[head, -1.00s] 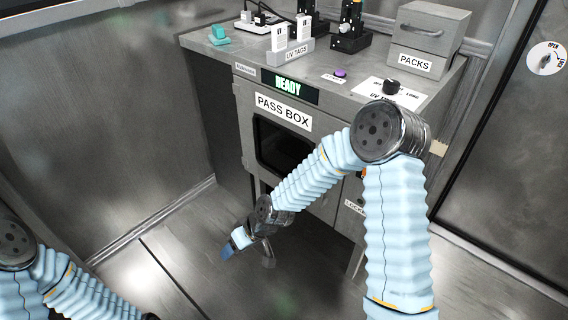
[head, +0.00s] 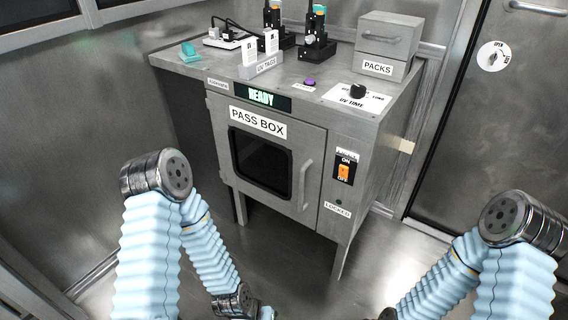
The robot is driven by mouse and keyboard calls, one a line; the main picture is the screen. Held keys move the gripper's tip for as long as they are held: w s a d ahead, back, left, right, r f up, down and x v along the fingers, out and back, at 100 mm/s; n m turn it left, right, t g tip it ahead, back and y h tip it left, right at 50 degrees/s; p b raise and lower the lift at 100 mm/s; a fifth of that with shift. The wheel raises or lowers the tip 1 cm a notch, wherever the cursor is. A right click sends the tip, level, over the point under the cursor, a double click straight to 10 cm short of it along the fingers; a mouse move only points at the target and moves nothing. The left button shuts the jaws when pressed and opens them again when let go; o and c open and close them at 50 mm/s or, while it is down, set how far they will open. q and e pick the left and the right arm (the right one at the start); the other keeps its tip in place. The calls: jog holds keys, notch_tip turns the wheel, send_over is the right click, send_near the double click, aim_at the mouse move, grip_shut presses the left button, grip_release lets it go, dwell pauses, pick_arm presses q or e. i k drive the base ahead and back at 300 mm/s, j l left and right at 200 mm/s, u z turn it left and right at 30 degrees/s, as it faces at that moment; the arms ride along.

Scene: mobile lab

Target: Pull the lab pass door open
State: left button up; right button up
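The pass box door (head: 262,158) is a grey metal panel with a dark window, on the front of the cabinet. It looks shut. Its vertical handle (head: 303,185) is at the door's right side, with nothing on it. The sign PASS BOX is above the window, and a display above that reads READY. Both of my arms are low in the head view, in front of and below the cabinet, apart from the door. My left and right gripper fingers are not visible; the forearms run down to the bottom edge.
Right of the door are an orange ON/OFF switch (head: 344,172) and a LOCKED label (head: 337,210). The cabinet top holds a PACKS drawer box (head: 385,48), a UV time knob (head: 357,91), a purple button (head: 309,82) and UV tags (head: 260,66). A metal door with a dial (head: 492,56) is at right.

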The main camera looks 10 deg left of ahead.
aim_at(256, 159)
jog(key=i+j, duration=0.1)
jog(key=j, duration=0.3)
jog(key=i+j+z, duration=0.15)
jog(key=j, duration=0.65)
jog(key=i+j+z, duration=0.1)
jog(key=j, duration=0.3)
jog(key=i, duration=0.05)
